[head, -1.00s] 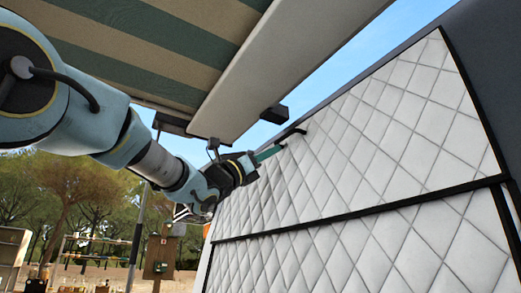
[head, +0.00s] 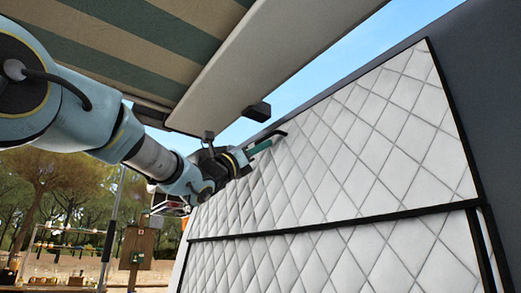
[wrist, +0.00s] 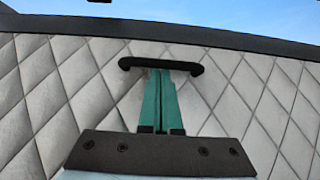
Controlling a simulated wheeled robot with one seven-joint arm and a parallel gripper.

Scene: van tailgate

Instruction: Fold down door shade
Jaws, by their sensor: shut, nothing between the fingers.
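The door shade (head: 350,150) is a grey-white quilted panel with black edging, standing steep along the right of the head view. It also fills most of the wrist view (wrist: 240,105). A black handle (wrist: 161,65) is fixed near its upper edge; in the head view the handle (head: 270,135) shows small by my fingertips. My gripper (head: 268,145) has green fingers, shut together. In the wrist view the shut fingertips (wrist: 160,72) reach up to the middle of the handle's bar, which crosses over their ends. I cannot tell whether they touch it.
A green-and-beige striped awning (head: 130,45) with a pale front bar (head: 270,60) hangs above my arm. A dark frame (wrist: 230,40) borders the shade's top. Trees and a post with a brown box (head: 138,243) stand in the background at left.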

